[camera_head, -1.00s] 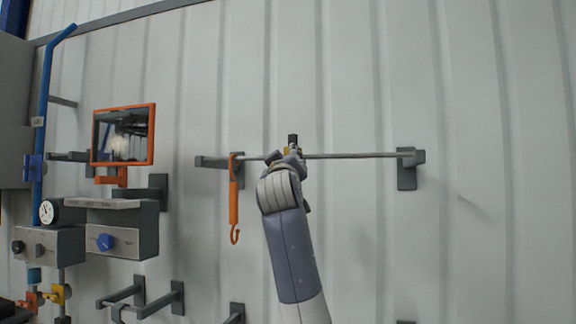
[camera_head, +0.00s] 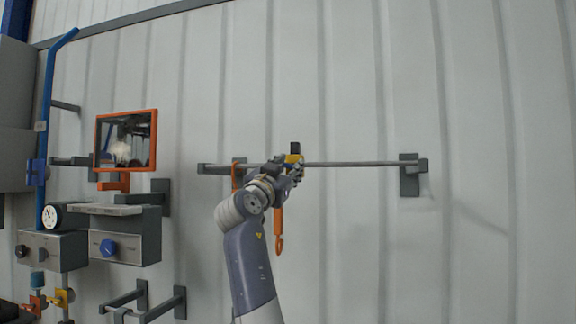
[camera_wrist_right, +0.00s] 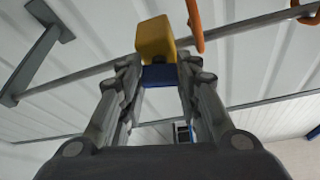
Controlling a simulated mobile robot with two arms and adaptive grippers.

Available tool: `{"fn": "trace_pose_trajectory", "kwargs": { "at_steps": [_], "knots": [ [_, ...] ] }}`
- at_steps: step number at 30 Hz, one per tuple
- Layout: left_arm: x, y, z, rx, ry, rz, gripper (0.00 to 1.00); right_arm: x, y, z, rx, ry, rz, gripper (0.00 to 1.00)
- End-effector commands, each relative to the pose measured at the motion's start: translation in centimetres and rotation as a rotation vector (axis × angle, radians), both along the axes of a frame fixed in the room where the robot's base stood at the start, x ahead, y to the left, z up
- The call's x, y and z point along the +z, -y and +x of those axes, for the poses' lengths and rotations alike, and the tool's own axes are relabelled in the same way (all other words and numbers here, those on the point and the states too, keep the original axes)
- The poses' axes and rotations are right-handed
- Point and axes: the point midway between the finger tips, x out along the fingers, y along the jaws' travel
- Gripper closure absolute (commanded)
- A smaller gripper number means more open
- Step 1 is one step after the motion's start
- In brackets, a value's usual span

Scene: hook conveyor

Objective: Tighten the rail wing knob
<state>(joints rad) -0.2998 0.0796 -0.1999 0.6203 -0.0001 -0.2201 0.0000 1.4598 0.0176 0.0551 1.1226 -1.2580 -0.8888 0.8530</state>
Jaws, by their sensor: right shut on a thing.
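My right gripper (camera_head: 292,172) is at the middle-left of the thin grey rail (camera_head: 360,163) on the wall. In the right wrist view its fingers (camera_wrist_right: 157,90) are closed on the sides of a small blue piece, the rail wing knob (camera_wrist_right: 160,76). The knob sits against a yellow block (camera_wrist_right: 155,38), which also shows at the rail in the head view (camera_head: 293,158). In the head view the gripper hides the knob. My left gripper is out of view.
An orange hook (camera_head: 279,230) hangs just right of my right arm; orange also shows on the rail left of it (camera_head: 237,176). Brackets (camera_head: 410,175) hold the rail. The right wall is clear.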

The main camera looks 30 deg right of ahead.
Motion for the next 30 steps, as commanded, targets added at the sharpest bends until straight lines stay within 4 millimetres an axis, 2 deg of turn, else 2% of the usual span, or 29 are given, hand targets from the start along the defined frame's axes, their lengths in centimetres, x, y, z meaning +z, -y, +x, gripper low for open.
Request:
{"fn": "trace_pose_trajectory", "kwargs": {
  "at_steps": [9,22,23,25,30],
  "knots": [
    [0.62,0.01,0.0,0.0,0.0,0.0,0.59,0.08,-0.01,0.03,0.001,0.067,0.058,0.93],
    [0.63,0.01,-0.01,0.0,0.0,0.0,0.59,0.05,0.01,0.01,0.0,0.074,0.063,0.93],
    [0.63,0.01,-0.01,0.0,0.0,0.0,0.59,0.05,0.01,0.01,0.0,0.074,0.063,0.67],
    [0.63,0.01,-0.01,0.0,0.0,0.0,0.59,0.05,0.01,0.01,0.001,0.074,0.063,0.51],
    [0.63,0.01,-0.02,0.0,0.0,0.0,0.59,0.04,0.01,0.02,0.001,0.073,0.062,0.48]
  ]
}}
